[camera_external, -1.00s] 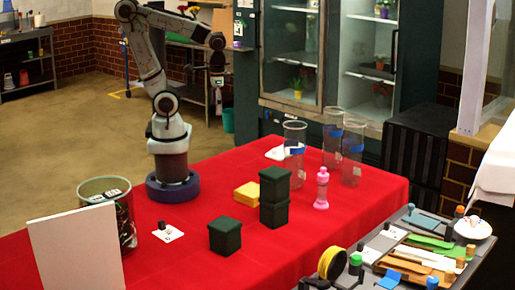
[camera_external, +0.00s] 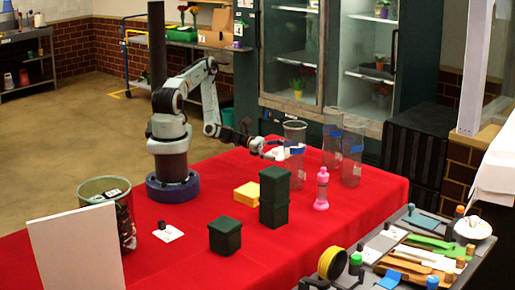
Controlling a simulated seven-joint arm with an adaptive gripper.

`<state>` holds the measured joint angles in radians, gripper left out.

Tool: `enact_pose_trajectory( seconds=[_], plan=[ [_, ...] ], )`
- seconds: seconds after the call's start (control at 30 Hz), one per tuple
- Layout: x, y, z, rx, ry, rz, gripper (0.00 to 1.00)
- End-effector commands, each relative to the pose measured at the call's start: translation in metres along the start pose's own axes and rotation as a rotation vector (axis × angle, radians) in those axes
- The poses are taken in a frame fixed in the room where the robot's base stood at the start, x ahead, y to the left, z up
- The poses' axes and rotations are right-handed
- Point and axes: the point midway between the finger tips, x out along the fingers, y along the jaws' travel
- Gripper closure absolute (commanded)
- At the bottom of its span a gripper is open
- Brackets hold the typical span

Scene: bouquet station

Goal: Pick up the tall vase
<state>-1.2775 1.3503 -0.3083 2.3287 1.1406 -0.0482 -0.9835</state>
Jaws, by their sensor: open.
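Three tall clear glass vases with blue bands stand upright on the red table. The nearest vase (camera_external: 294,165) is on the left of the group. A second vase (camera_external: 332,142) stands behind, and a third vase (camera_external: 352,165) is to the right. I cannot tell for sure which is the tallest. My gripper (camera_external: 276,150) is low over the table, just left of the nearest vase and pointing towards it. It is open and looks empty. Its fingertips are small and partly lost against the glass, so I cannot tell whether they touch it.
The table's front middle is clear.

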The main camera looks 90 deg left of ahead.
Motion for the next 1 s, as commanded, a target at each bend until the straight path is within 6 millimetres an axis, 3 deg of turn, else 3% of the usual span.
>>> enact_pose_trajectory(
  seconds=[0.17,0.5,0.77,0.87,1.0],
  plan=[
    [0.004,-0.005,0.018,-0.095,-0.100,0.041,0.03],
    [0.044,-0.004,0.022,-0.091,-0.098,0.038,0.03],
    [0.047,-0.004,0.022,-0.091,-0.097,0.039,0.03],
    [0.047,-0.004,0.022,-0.091,-0.097,0.038,0.28],
    [0.047,-0.004,0.022,-0.090,-0.097,0.038,0.72]
  ],
)
